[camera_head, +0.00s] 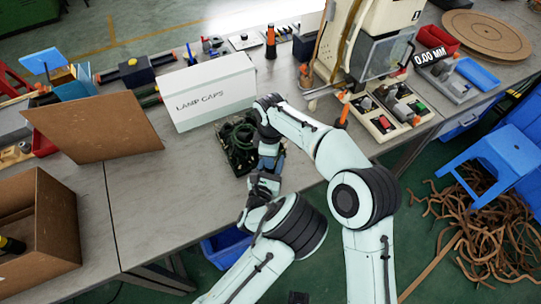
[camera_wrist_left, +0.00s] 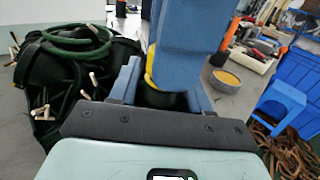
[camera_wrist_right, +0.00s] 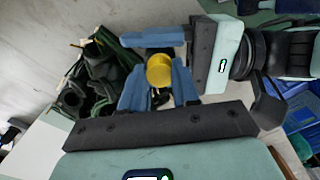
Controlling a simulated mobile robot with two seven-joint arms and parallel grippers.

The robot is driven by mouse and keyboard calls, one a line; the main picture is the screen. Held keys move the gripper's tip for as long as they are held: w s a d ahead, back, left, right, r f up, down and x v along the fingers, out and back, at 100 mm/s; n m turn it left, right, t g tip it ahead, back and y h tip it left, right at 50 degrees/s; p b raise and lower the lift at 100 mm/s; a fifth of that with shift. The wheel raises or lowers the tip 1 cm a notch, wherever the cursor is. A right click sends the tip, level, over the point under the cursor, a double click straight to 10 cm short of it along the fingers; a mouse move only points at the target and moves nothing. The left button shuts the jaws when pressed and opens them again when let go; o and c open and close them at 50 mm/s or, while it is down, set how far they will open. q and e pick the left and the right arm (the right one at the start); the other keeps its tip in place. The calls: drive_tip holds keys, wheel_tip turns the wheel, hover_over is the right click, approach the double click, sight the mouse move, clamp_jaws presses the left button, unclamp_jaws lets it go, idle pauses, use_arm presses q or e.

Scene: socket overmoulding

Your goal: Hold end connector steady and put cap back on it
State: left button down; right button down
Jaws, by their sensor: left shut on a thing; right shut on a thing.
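The yellow cap (camera_wrist_right: 159,70) sits between the blue fingers of my right gripper (camera_wrist_right: 157,88), which is shut on it. My left gripper (camera_wrist_left: 160,92) is shut on the dark end connector (camera_wrist_left: 161,98), which is mostly hidden behind fingers. A yellow cap edge (camera_wrist_left: 150,72) shows right at the connector. Cap and connector are close together; I cannot tell whether the cap is seated. In the head view my right gripper (camera_head: 271,154) comes from above and my left gripper (camera_head: 267,174) from below, meeting near the table's front edge.
A coil of dark green cables (camera_head: 238,142) lies beside the grippers. Behind it stands a white box marked LAMP CAPS (camera_head: 215,92). A brown board (camera_head: 95,128) stands at left. A machine with a control box (camera_head: 385,115) stands at right. The table front left of centre is clear.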

drive_tip(key=m, duration=0.4)
drive_tip(key=shift+m, duration=0.3)
drive_tip(key=m, duration=0.3)
drive_tip(key=c, duration=0.8)
unclamp_jaws()
drive_tip(key=shift+r, duration=2.25)
drive_tip(key=shift+c, duration=0.5)
